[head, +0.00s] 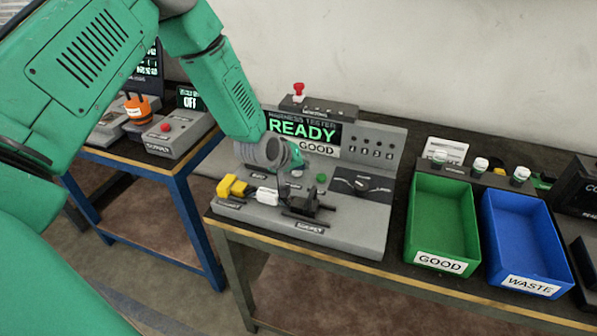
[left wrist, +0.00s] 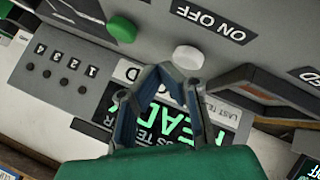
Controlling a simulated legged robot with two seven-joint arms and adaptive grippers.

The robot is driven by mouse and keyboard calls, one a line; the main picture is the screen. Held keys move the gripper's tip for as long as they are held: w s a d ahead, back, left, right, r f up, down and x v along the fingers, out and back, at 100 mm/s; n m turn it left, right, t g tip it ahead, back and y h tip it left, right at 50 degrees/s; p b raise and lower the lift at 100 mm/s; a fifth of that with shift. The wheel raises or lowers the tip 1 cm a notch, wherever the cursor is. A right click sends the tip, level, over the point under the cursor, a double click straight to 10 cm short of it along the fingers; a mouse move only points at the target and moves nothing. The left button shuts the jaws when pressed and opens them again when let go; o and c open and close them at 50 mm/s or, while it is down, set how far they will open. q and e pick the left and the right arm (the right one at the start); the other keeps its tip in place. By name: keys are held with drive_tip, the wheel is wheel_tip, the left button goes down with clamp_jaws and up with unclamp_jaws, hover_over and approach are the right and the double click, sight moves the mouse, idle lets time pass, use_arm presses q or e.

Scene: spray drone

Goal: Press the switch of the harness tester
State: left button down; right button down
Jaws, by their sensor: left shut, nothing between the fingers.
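The grey harness tester (head: 345,218) stands on the bench, its screen (head: 300,130) reading READY above a GOOD label. My left gripper (head: 293,163) is over the tester's sloped panel, in front of the screen. Its fingers are shut and empty. In the left wrist view, the fingertips (left wrist: 165,70) are close to a white round button (left wrist: 188,57) beside an ON OFF label (left wrist: 210,25). I cannot tell whether they touch it. A green button (head: 321,178) is to the right of the gripper; it also shows in the left wrist view (left wrist: 121,28). My right gripper is out of view.
A yellow connector (head: 232,187), a white connector (head: 266,195) and a black clamp (head: 308,203) are at the tester's front. Green (head: 440,264) and blue (head: 528,284) bins stand further right. A supply box (head: 178,136) is on the left table.

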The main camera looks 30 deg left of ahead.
use_arm(q)
drive_tip(key=shift+f, duration=0.15)
drive_tip(key=shift+a+f, duration=0.4)
drive_tip(key=shift+a, duration=0.2)
drive_tip(key=shift+d+r, duration=0.15)
drive_tip(key=shift+d, duration=0.25)
drive_tip(key=shift+r, duration=0.35)
drive_tip(key=shift+a+r+p, duration=0.3)
drive_tip(key=shift+r+p, duration=0.05)
drive_tip(key=shift+r, duration=0.05)
drive_tip(key=shift+a+f, duration=0.1)
drive_tip(key=shift+a, duration=0.35)
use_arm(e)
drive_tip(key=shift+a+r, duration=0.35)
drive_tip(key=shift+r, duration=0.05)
